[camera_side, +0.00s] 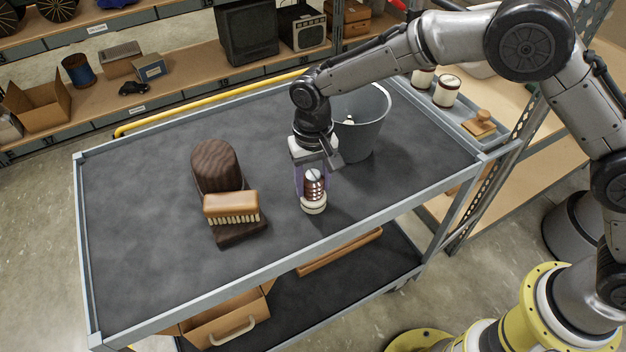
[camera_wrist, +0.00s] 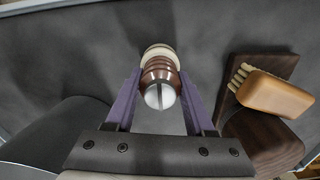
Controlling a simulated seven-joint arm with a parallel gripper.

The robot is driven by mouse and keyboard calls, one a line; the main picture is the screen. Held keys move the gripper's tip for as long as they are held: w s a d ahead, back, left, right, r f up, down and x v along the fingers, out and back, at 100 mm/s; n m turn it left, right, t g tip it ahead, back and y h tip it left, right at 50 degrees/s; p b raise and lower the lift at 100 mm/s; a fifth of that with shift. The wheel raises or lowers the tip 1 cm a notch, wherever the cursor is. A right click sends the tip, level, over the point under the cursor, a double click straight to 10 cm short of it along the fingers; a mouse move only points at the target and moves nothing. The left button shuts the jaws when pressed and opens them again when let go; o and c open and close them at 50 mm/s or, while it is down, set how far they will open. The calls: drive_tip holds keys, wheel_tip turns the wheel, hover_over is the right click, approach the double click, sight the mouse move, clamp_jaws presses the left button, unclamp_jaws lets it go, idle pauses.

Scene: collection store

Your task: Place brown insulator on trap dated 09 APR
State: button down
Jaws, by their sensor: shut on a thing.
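The brown insulator (camera_side: 314,188), ribbed with a pale slotted top, is upright near the middle of the cart. My gripper (camera_side: 313,180) is shut on it, one purple finger on each side. It also shows between the fingers in the wrist view (camera_wrist: 160,76). A cream round part (camera_side: 313,207) is directly below the brown ribs; I cannot tell whether it belongs to the insulator or is a separate thing, nor whether it touches the cart top. No trap with a readable 09 APR date shows in either view.
A grey bucket (camera_side: 372,118) stands close behind my gripper, to the right. A brush (camera_side: 231,205) and a dark wooden block (camera_side: 216,164) are to the left. The cart's left part is clear.

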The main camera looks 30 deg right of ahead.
sight(313, 173)
drive_tip(key=shift+c, duration=1.3)
unclamp_jaws()
drive_tip(key=shift+f, duration=0.1)
wheel_tip(313, 173, up, 12)
drive_tip(key=shift+r, duration=0.2)
drive_tip(key=s+d+r+t, duration=0.1)
drive_tip(key=s+d+r, duration=0.5)
drive_tip(key=d, duration=0.3)
drive_tip(key=s+d+r+t, duration=0.2)
drive_tip(key=s+d+r, duration=0.4)
drive_tip(key=d, duration=0.3)
drive_tip(key=s+d+f+n+t, duration=0.1)
drive_tip(key=s+d, duration=0.3)
drive_tip(key=s, duration=0.4)
drive_tip(key=s+d+f+t, duration=0.1)
drive_tip(key=s+d+f, duration=0.2)
drive_tip(key=s, duration=0.4)
drive_tip(key=shift+s+d+n+t, duration=0.3)
drive_tip(key=shift+s+d+n, duration=0.1)
drive_tip(key=shift+d, duration=0.1)
